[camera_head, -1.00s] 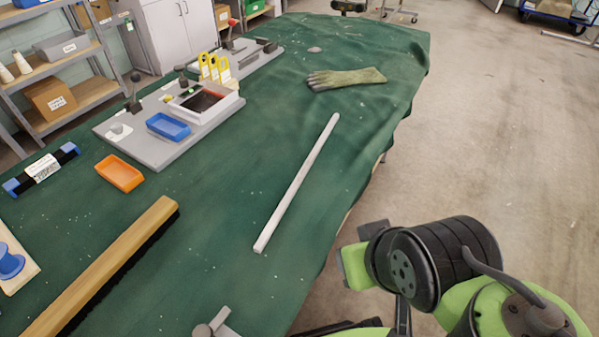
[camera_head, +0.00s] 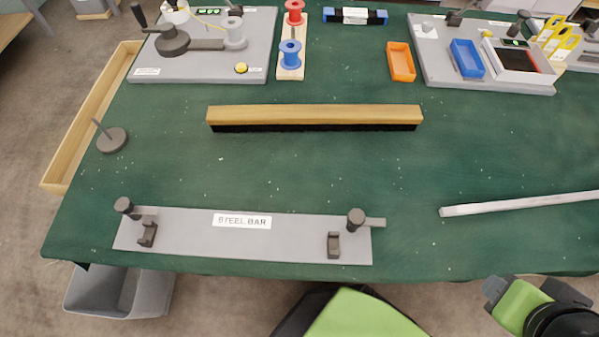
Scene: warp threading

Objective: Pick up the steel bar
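The steel bar (camera_head: 520,204) is a long, light grey bar lying on the green cloth of the table at the right. Its right end runs out of the picture. A grey plate labelled STEEL BAR (camera_head: 190,233) lies near the front edge, with two dark knobs and two small dark holders on it. No bar lies in the holders. Part of my green and black arm shows at the bottom right, beyond the table's front edge. My gripper's fingers cannot be made out.
A long wooden brush (camera_head: 315,114) lies mid-table. An orange tray (camera_head: 401,62), a blue tray (camera_head: 466,58) and spools stand along the back. A thin upright pin on a round base (camera_head: 112,140) stands at the left. The cloth (camera_head: 330,175) between brush and plate is clear.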

